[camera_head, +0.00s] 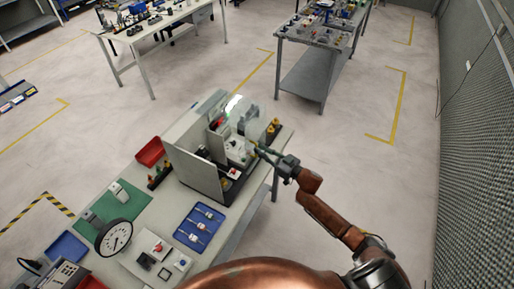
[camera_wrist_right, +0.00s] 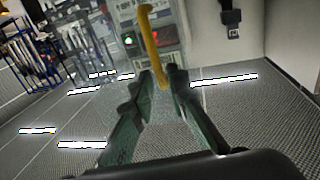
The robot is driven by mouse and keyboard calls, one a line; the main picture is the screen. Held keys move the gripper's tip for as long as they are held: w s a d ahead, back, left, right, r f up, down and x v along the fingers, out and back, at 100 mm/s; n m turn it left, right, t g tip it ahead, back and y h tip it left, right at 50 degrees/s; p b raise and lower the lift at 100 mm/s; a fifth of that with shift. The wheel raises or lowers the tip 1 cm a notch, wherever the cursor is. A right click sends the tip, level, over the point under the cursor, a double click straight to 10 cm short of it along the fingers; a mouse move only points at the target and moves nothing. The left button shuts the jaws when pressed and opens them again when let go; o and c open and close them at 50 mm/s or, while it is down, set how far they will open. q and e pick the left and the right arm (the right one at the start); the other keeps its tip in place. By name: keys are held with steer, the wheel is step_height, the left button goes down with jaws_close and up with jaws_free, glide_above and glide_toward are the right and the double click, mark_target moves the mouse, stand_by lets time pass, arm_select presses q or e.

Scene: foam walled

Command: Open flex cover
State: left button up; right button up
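The flex cover (camera_head: 236,108) looks like a clear panel on the machine at the bench's right end; its edges are hard to make out in the head view. A yellow curved handle (camera_wrist_right: 151,40) shows in the right wrist view, with see-through material around it. My right gripper (camera_head: 258,149) reaches in from the right at the machine's side. In the right wrist view its fingertips (camera_wrist_right: 165,76) are close together on both sides of the handle's lower end, seemingly gripping it. My left gripper is not in view.
A grey upright panel (camera_head: 194,172) stands on the machine's near-left side. The bench holds a blue tray (camera_head: 188,239), a red bin (camera_head: 149,152) and a round dial (camera_head: 115,238). Open floor (camera_head: 335,150) lies right of the bench, up to the wall (camera_head: 475,140).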

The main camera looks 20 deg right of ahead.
steer(key=v, duration=0.9)
steer(key=s+d+f+m+g+h+b, duration=0.1)
steer(key=s+d+f+h+b, duration=0.15)
steer(key=f, duration=0.95)
steer(key=s+d+f+m+g+h+b, duration=0.1)
steer(key=s+d+f+m+g+h, duration=0.2)
steer(key=f, duration=0.9)
steer(key=s+d+f+h+b, duration=0.25)
steer(key=s+f, duration=0.25)
steer(key=f, duration=0.6)
steer(key=s+f+g+b, duration=0.1)
steer(key=s+f+g, duration=0.1)
steer(key=s+f, duration=0.65)
steer(key=s+f+g+b, duration=0.2)
steer(key=s+f, duration=0.4)
steer(key=f, duration=0.5)
steer(key=s+a+f+g+b, duration=0.1)
steer(key=s+a+f+g, duration=0.1)
steer(key=s+f, duration=0.4)
steer(key=s+a+f+g+b, duration=0.1)
steer(key=s+a+f, duration=0.4)
steer(key=s, duration=0.9)
steer(key=s+a+f+g+b, duration=0.2)
steer(key=s+f, duration=0.5)
steer(key=s, duration=0.4)
steer(key=shift+a+g, duration=0.9)
steer(key=shift+g, duration=0.1)
